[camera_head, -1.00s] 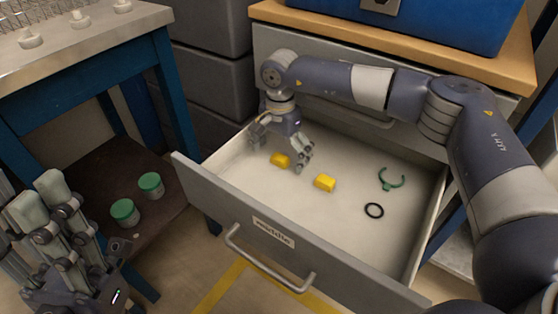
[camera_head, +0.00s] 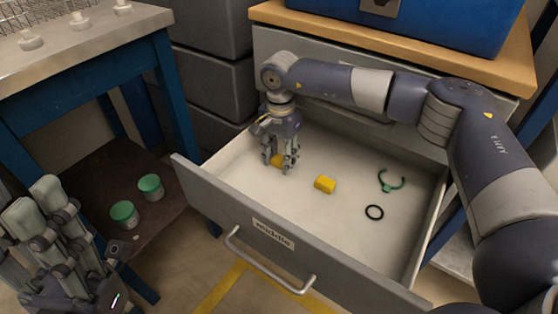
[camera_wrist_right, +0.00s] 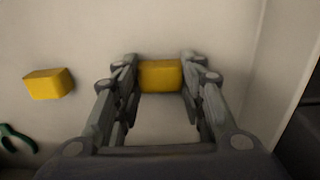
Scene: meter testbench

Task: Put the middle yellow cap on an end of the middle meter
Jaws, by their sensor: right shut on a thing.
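One yellow cap (camera_head: 277,160) is at the left of the open drawer, between the fingers of my right gripper (camera_head: 282,165). In the right wrist view the same yellow cap (camera_wrist_right: 161,76) sits between the fingertips of the gripper (camera_wrist_right: 160,75), which is shut on it. Another yellow cap (camera_head: 325,184) lies free on the drawer floor, and it also shows in the right wrist view (camera_wrist_right: 48,84). My left gripper (camera_head: 40,205) is at the lower left, away from the drawer; its finger opening is unclear. I cannot make out a meter for certain.
A bench (camera_head: 80,50) with white round pieces stands at left. Two green-lidded jars (camera_head: 137,199) stand on its lower shelf.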

